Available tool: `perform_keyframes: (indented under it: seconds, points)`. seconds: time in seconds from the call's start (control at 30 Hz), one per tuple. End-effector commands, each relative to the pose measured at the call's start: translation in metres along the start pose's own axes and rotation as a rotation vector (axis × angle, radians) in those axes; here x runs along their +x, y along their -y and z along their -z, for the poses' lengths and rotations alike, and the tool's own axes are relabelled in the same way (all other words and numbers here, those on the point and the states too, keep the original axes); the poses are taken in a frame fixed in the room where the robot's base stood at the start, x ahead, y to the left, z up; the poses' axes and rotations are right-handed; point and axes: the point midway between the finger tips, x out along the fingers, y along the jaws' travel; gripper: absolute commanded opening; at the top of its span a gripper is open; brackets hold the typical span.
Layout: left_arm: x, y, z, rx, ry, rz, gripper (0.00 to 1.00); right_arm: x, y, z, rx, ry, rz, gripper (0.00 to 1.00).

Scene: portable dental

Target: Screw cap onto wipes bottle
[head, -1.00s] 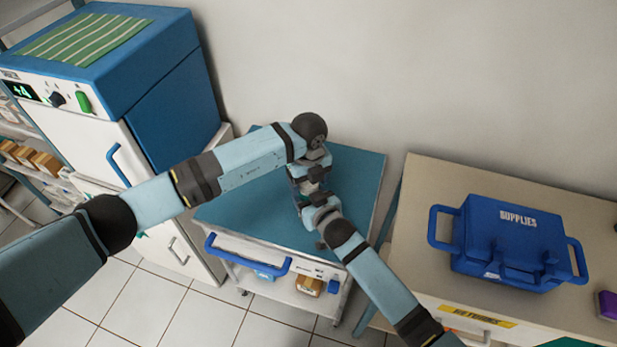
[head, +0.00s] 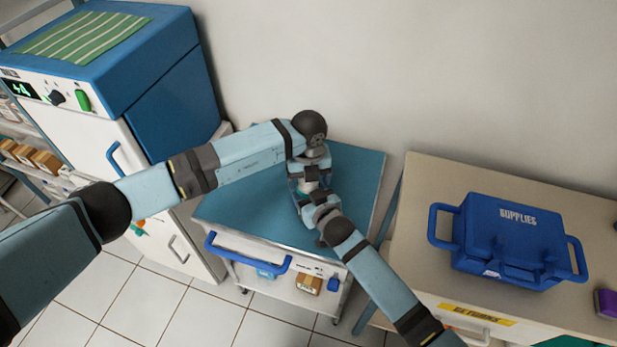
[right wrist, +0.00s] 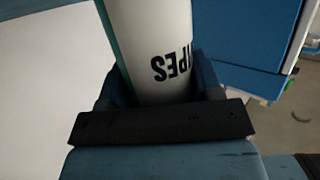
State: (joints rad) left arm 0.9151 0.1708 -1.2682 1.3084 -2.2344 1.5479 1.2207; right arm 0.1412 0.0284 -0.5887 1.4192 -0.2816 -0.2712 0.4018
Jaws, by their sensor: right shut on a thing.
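The wipes bottle (right wrist: 155,45) is white with dark lettering, upside down in the right wrist view, and a teal strip along one side. My right gripper (right wrist: 158,88) is shut on it, one finger at each side. In the head view the right gripper (head: 312,198) is over the teal cart top, and the bottle is mostly hidden among the grippers. My left gripper (head: 310,175) points down from above, right at the bottle's place. Its fingers are too small and covered to tell open from shut. The cap cannot be made out.
The teal cart top (head: 355,180) is otherwise clear, with a blue handle (head: 245,258) at its front. A blue supplies case (head: 510,240) stands on the beige table at right. A blue and white cabinet (head: 165,110) stands at left. A wall is behind.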

Motion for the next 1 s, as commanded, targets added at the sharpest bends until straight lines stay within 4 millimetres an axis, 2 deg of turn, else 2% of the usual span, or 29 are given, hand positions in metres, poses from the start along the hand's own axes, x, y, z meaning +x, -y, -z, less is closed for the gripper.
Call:
perform_keyframes:
  seconds: [0.33, 0.6, 0.7, 0.9, 0.93, 1.0]
  points:
    - [-0.004, 0.000, 0.000, -0.001, 0.001, 0.000, 0.78, 0.000, 0.000, 0.000, 0.000, 0.000, 0.000, 0.00]
    - [-0.038, 0.000, -0.001, -0.001, 0.002, 0.001, 0.78, 0.000, 0.000, 0.000, 0.000, 0.000, 0.000, 0.00]
    - [-0.044, -0.001, 0.000, -0.002, 0.000, 0.000, 0.78, 0.000, 0.000, 0.000, 0.000, 0.000, 0.000, 0.00]
    - [-0.045, 0.000, 0.000, -0.002, -0.001, -0.001, 0.78, 0.000, 0.000, 0.000, 0.000, 0.000, 0.000, 0.00]
    - [-0.045, 0.000, 0.000, -0.002, -0.001, 0.000, 0.73, 0.000, 0.000, 0.000, 0.000, 0.000, 0.000, 0.00]
    - [-0.045, 0.001, 0.001, -0.001, -0.005, 0.008, 0.73, 0.000, 0.000, 0.000, 0.000, 0.000, 0.000, 0.00]
